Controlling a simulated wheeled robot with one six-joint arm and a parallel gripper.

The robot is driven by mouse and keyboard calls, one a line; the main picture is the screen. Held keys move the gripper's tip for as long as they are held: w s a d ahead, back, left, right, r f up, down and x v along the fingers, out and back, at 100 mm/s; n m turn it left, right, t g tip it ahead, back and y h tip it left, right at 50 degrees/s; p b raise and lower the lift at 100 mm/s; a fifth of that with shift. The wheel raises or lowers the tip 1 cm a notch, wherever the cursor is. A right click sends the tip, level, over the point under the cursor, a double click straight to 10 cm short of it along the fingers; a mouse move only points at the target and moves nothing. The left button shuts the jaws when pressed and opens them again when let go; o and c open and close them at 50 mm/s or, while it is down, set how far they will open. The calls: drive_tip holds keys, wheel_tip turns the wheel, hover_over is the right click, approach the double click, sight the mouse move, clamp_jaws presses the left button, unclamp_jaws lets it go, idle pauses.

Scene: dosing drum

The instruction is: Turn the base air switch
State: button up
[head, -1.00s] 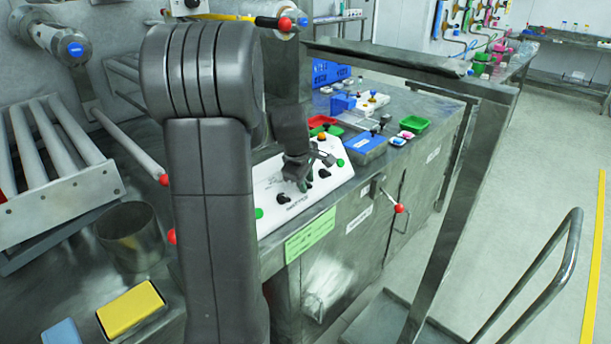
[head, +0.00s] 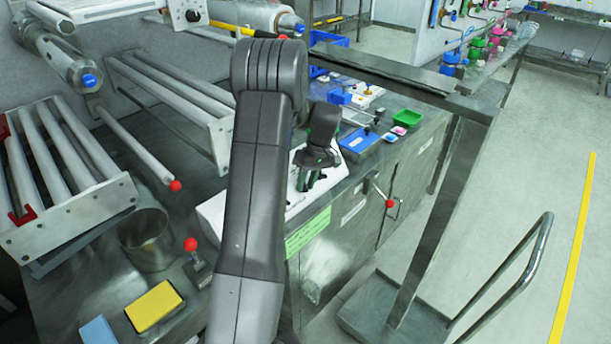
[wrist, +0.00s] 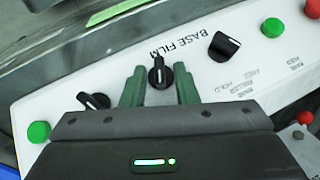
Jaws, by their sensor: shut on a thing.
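The white control panel (wrist: 120,60) carries a row of black rotary knobs and bears the printed words BASE FILM. My gripper (wrist: 160,82) has its green fingers on either side of the middle black knob (wrist: 159,71), shut on it. The knob's white pointer line faces the top of the wrist view. I cannot read a label marking it as the base air switch. In the head view my gripper (head: 310,178) is down at the panel (head: 215,208), and my arm hides much of the panel.
Other knobs sit to the left (wrist: 93,101) and right (wrist: 224,46) in the wrist view. Green buttons (wrist: 39,131) and a red button (wrist: 313,8) are further out. A red-tipped lever (head: 390,203) is on the cabinet front. A metal cart (head: 385,305) stands at right.

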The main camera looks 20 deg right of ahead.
drive_tip(key=shift+d+m+y+p, duration=0.15)
drive_tip(key=shift+m+y+p, duration=0.2)
drive_tip(key=shift+m+y, duration=0.25)
idle(0.3)
drive_tip(key=o, duration=0.6)
drive_tip(key=b+v, duration=0.1)
drive_tip(key=v, duration=0.6)
drive_tip(key=shift+w+d+r, duration=0.1)
drive_tip(key=shift+d+r, duration=0.05)
drive_tip(key=shift+d, duration=0.1)
drive_tip(key=p+x, duration=0.1)
drive_tip(key=x, duration=0.6)
drive_tip(key=shift+a+f, duration=0.3)
drive_tip(key=shift+a, duration=0.05)
drive_tip(key=shift+r+n, duration=0.1)
drive_tip(key=shift+n, duration=0.2)
